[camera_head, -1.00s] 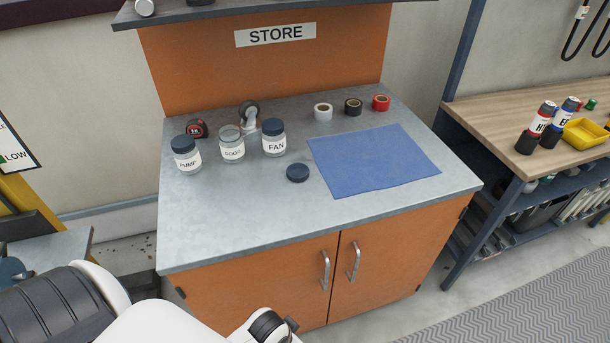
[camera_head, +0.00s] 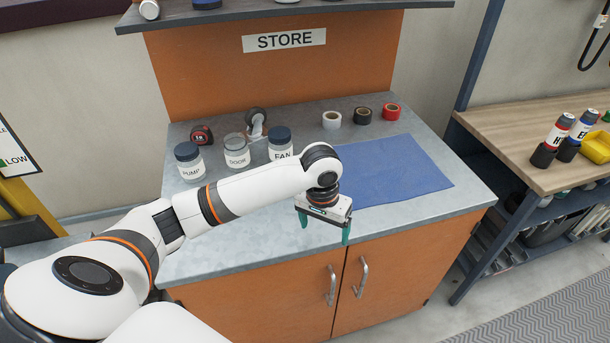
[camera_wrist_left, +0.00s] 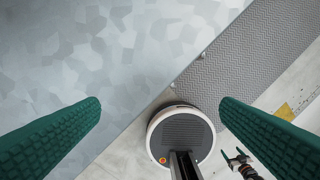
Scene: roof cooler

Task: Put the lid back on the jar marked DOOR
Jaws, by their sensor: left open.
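The jar marked DOOR (camera_head: 237,153) is clear glass with a white label. It stands upright and lidless on the grey bench top, between the two dark-lidded jars. The loose dark lid, seen earlier on the bench in front of the FAN jar, is hidden now behind my left arm. My left gripper (camera_head: 325,231) is open and empty, pointing down above the bench's front part, to the right of the jars. The left wrist view shows its green fingers (camera_wrist_left: 160,130) wide apart, with bench top and floor beyond and no lid visible.
The PUMP jar (camera_head: 189,161) and FAN jar (camera_head: 280,143) flank the DOOR jar closely. A tape measure (camera_head: 201,135) and tape rolls (camera_head: 362,114) stand behind. A blue cloth (camera_head: 395,168) lies at right. A shelf (camera_head: 290,19) overhangs the back. The bench's front left is clear.

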